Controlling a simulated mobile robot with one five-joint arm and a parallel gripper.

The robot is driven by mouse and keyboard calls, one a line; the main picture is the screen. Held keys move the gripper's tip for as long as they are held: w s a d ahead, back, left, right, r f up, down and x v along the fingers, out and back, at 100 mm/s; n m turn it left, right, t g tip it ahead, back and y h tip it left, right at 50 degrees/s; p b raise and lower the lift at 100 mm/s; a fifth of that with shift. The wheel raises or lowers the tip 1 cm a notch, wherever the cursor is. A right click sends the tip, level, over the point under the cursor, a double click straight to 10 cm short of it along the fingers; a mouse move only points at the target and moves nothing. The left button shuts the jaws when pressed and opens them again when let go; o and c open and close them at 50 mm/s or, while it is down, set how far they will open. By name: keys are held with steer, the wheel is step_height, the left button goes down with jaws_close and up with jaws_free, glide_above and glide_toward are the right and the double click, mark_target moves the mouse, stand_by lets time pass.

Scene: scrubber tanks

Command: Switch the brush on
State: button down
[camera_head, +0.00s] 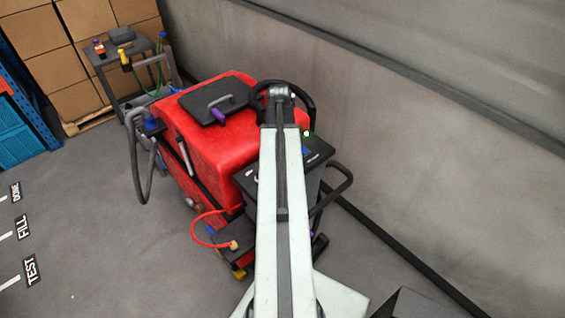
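The red floor scrubber (222,125) stands against the grey wall. Its dark control panel (318,152) is at the rear, to the right of my arm and partly covered by it. A small round white-green spot (307,133) and a bit of blue show on the panel. I cannot tell which part is the brush switch. A black wheel or loop shows around the far end of my arm. My arm reaches up from the bottom over the scrubber and ends in a joint. My gripper does not show; it is hidden beyond or beneath the arm.
A black lid (213,101) with a purple-marked handle lies on the scrubber. A red hose (203,240) loops low at its side. A cart (128,57) and cardboard boxes (62,72) stand at the back left. Floor at left, with TEST, FILL and DONE labels, is clear.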

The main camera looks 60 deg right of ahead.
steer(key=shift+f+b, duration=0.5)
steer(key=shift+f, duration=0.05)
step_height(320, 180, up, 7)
steer(key=p, duration=0.7)
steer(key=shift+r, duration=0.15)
stand_by(0.4)
